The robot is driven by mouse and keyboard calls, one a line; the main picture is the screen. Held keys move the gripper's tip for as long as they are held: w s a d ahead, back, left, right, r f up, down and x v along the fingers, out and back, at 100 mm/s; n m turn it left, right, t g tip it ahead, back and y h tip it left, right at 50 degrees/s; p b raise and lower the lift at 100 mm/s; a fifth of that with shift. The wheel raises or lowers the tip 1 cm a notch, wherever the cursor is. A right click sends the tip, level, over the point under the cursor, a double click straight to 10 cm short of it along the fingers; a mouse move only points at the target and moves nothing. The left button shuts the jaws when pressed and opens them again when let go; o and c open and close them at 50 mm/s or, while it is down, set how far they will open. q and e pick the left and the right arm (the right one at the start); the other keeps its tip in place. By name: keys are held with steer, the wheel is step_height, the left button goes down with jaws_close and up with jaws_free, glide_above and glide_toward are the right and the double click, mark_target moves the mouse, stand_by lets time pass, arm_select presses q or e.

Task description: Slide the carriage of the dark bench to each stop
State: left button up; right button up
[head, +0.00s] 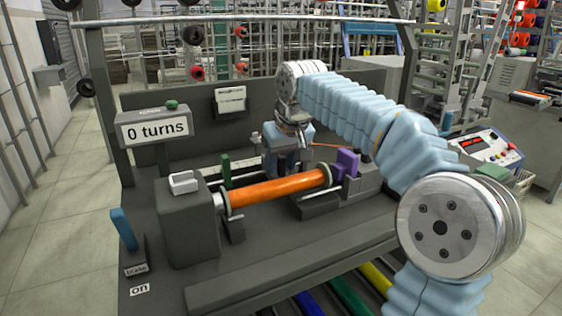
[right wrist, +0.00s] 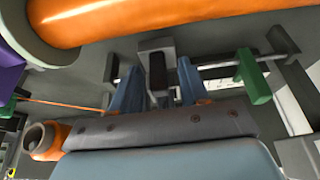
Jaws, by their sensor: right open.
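The dark bench (head: 160,285) fills the middle of the head view. Its thin rail (head: 205,180) runs behind the orange bobbin (head: 280,188). My right gripper (head: 284,168) reaches down behind the bobbin and hides most of the carriage. In the right wrist view the open blue fingers (right wrist: 158,88) stand on either side of the carriage's dark post (right wrist: 157,70), below its grey block (right wrist: 155,48); contact cannot be told. A green stop (head: 226,171) stands left of the gripper; it also shows in the right wrist view (right wrist: 253,77). My left gripper is not in view.
A sign (head: 156,131) reads "0 turns". A purple block (head: 347,162) stands at the bobbin's right end. An orange thread (head: 328,146) runs near the gripper. A blue lever (head: 123,229) is at front left, by an "on" label. The bobbin lies close to my gripper.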

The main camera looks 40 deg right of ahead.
steer(key=p+v, duration=0.3)
steer(key=v, duration=1)
steer(key=shift+s+r, duration=0.25)
steer(key=shift+r, duration=0.05)
